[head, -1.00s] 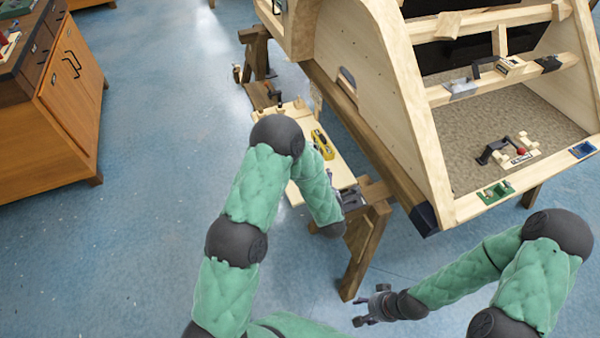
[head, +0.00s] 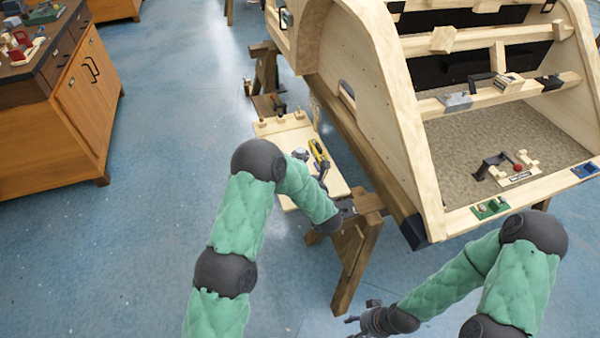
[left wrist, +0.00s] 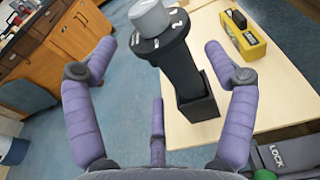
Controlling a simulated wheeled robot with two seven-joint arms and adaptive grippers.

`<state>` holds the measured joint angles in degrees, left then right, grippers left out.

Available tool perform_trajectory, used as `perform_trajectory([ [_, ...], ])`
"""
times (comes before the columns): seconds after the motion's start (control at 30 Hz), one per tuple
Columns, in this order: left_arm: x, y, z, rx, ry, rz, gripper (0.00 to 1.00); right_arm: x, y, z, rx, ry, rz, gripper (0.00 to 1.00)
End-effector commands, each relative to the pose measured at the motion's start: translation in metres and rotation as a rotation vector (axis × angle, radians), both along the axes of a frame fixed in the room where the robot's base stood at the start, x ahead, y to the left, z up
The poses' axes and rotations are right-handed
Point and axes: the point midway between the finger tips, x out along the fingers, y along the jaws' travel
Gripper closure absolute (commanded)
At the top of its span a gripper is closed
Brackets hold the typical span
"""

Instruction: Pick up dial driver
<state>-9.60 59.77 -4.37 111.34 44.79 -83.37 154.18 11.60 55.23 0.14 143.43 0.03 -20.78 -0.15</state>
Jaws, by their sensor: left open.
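The dial driver (left wrist: 178,60) shows large in the left wrist view. It has a grey knob on a black numbered disc and a thick dark shaft, whose lower end sits in a black square holder (left wrist: 197,98) on a pale board. My left gripper (left wrist: 160,62) is open, and in that view the driver appears between its spread purple fingers, with no clear contact. In the head view a small grey knob at the board, seemingly the driver (head: 300,154), shows beside my left forearm; the fingers are hard to make out there. My right gripper (head: 364,321) is low at the bottom, its opening unclear.
A yellow box (left wrist: 242,35) and a small black handle (left wrist: 235,18) are right of the driver. A dark part marked LOCK (left wrist: 278,155) is near the board (head: 275,128). The wooden frame (head: 385,110) rises to the right. Open floor lies left, before the cabinets (head: 75,110).

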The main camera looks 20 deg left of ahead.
Motion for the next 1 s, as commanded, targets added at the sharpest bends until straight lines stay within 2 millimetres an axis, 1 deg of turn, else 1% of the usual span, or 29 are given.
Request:
perform_trajectory([
  [0.13, 0.009, 0.007, -0.005, -0.001, -0.002, 0.003, 0.16, 0.0, 0.0, -0.007, 0.0, 0.0, 0.0, 0.46],
  [0.27, 0.024, 0.017, -0.013, 0.0, -0.003, 0.002, 0.16, 0.0, 0.0, -0.019, 0.0, 0.0, 0.0, 0.46],
  [0.4, 0.038, 0.026, -0.015, -0.001, 0.0, 0.002, 0.16, 0.0, 0.0, -0.023, 0.0, 0.0, 0.0, 0.46],
  [0.53, 0.043, 0.029, -0.014, 0.001, -0.001, 0.0, 0.16, 0.0, 0.0, -0.024, 0.0, 0.0, 0.0, 0.46],
  [0.73, 0.043, 0.029, -0.013, 0.001, -0.001, 0.0, 0.16, 0.0, 0.0, -0.023, 0.0, 0.0, 0.0, 0.46],
  [0.77, 0.043, 0.029, -0.013, 0.001, -0.001, 0.0, 0.24, 0.0, 0.0, -0.023, 0.0, 0.0, 0.0, 0.46],
  [0.8, 0.043, 0.029, -0.013, 0.001, -0.001, 0.0, 0.35, 0.0, 0.0, -0.023, 0.0, 0.0, 0.0, 0.46],
  [0.87, 0.043, 0.029, -0.013, 0.0, 0.0, 0.0, 0.52, 0.0, 0.0, -0.023, 0.0, 0.0, 0.0, 0.46],
  [0.9, 0.043, 0.029, -0.014, -0.001, 0.001, -0.001, 0.64, 0.0, 0.0, -0.023, 0.0, 0.0, 0.0, 0.46],
  [0.97, 0.042, 0.028, -0.015, 0.0, 0.004, -0.001, 0.8, 0.0, 0.0, -0.023, 0.0, 0.0, 0.0, 0.46],
  [1.0, 0.042, 0.028, -0.015, -0.001, 0.004, -0.001, 0.81, 0.0, 0.0, -0.023, 0.0, 0.0, 0.0, 0.46],
])
